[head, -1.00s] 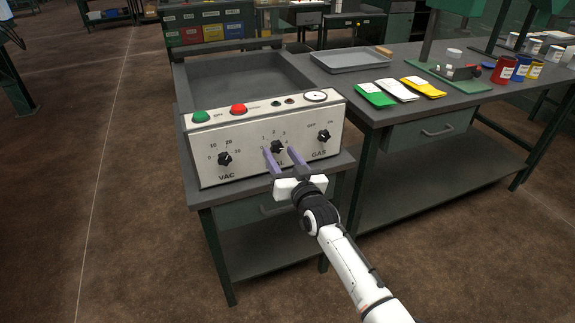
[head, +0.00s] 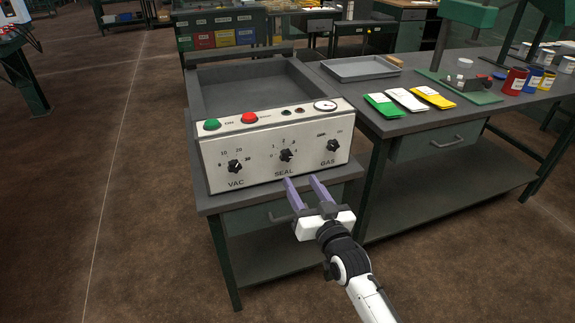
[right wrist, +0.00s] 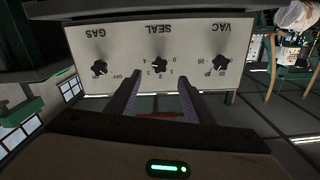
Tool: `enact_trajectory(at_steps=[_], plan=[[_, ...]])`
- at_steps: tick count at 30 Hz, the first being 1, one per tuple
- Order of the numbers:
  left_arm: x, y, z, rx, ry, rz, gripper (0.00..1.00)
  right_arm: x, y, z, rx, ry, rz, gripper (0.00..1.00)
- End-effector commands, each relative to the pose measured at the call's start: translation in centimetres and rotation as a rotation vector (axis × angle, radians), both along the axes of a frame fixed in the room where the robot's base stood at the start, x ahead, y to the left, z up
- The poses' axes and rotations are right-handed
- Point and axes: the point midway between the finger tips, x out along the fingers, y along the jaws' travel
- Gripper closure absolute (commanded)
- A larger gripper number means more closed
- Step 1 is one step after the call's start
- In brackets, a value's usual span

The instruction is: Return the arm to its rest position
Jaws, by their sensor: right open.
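My right gripper (head: 305,192) is open and empty, with its two purple fingers apart in front of the lower edge of the control panel (head: 262,178). It is clear of the SEAL knob (head: 286,155), which sits above the fingertips. In the right wrist view the fingers (right wrist: 158,95) point toward the upside-down panel, with the SEAL knob (right wrist: 159,64) between and beyond them. The VAC knob (head: 235,166) and GAS knob (head: 333,145) are on either side. My left gripper is not in view.
The panel belongs to a machine with an open chamber (head: 250,88) on a dark bench. A green button (head: 212,125) and red button (head: 249,118) sit on top. At right are a grey tray (head: 361,68), coloured packets (head: 407,99) and a red can (head: 515,80).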

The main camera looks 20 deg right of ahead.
Motion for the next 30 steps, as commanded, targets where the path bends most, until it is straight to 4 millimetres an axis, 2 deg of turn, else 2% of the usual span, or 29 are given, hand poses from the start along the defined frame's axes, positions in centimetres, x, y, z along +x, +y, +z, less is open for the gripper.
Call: enact_trajectory(at_steps=[4,8,11,12,14,15,18,21,25,27,30], plan=[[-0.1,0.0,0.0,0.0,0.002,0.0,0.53,-0.4,0.1,-0.6,-0.004,0.013,0.004,0.53],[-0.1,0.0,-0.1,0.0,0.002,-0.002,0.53,-3.4,0.6,-4.2,-0.035,0.1,0.028,0.53],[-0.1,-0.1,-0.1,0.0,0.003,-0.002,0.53,-8.1,1.5,-8.8,-0.075,0.225,0.067,0.53],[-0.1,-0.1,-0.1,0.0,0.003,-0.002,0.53,-10.4,1.9,-10.8,-0.094,0.284,0.087,0.53],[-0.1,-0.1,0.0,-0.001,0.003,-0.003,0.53,-14.1,2.5,-13.5,-0.12,0.371,0.118,0.53],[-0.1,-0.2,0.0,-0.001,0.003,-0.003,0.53,-16.6,3.0,-15.0,-0.135,0.426,0.139,0.53],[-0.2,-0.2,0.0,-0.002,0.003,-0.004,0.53,-22.6,4.0,-18.1,-0.166,0.555,0.188,0.53],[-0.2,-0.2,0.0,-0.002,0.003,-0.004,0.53,-27.5,4.7,-20.0,-0.187,0.657,0.229,0.53],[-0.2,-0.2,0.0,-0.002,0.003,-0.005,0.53,-31.5,5.3,-21.2,-0.202,0.737,0.263,0.53],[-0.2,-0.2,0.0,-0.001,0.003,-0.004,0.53,-32.5,5.4,-21.4,-0.206,0.758,0.272,0.53],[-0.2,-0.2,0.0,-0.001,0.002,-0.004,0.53,-32.9,5.5,-21.5,-0.207,0.766,0.275,0.53]])
